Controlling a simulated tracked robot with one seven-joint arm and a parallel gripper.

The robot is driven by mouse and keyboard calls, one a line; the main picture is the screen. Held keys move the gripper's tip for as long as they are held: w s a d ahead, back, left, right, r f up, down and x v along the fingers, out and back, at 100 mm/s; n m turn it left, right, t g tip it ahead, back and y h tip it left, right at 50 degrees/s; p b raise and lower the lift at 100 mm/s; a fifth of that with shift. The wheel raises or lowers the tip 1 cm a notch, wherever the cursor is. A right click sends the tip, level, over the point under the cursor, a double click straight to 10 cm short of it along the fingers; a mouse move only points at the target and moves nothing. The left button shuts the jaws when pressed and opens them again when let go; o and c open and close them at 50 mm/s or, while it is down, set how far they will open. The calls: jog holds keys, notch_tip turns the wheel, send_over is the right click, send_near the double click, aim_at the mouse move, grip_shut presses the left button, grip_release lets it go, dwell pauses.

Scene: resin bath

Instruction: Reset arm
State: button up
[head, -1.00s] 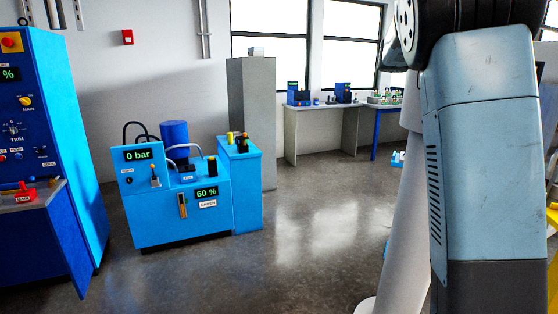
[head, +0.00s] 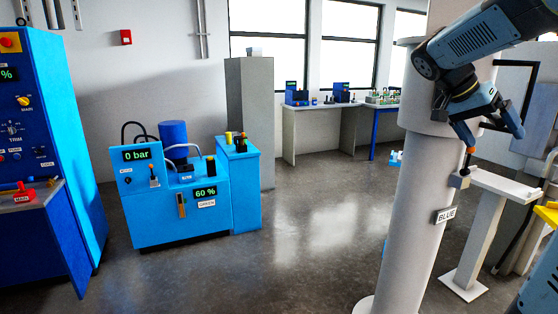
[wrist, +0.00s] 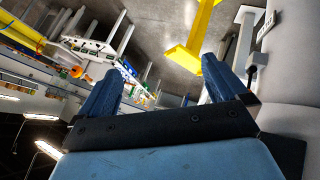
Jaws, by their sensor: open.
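My gripper (head: 492,132) is at the upper right of the head view, beside a pale column (head: 408,200). Its two blue fingers are spread apart with nothing between them. They also show in the wrist view (wrist: 158,88), where the space between them is empty. A small lever with an orange-red tip (head: 470,150) stands on a grey box at the column's side, just below one fingertip; I cannot tell whether they touch. A label reading BLUE (head: 446,215) is on the column below it.
A blue machine (head: 180,215) reading 0 bar and 60 % stands left of centre. A blue control cabinet (head: 75,150) is at the far left. A white stand (head: 478,235) is right of the column. Benches (head: 320,112) line the back wall. The middle floor is clear.

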jog(key=s+a+f+n+t+y, duration=0.2)
jog(key=s+a+f+n, duration=0.1)
jog(key=a, duration=0.4)
jog(key=s+a+f+n+t+y, duration=0.3)
jog(key=s+a+f+n, duration=0.1)
jog(key=a, duration=0.4)
jog(key=s+a+f+n+t+y, duration=0.2)
jog(key=s+a+f+n+y, duration=0.1)
jog(key=s+a, duration=0.4)
jog(key=shift+s+a+f+n, duration=0.15)
jog(key=shift+s+f+n, duration=0.3)
jog(key=shift+n, duration=0.65)
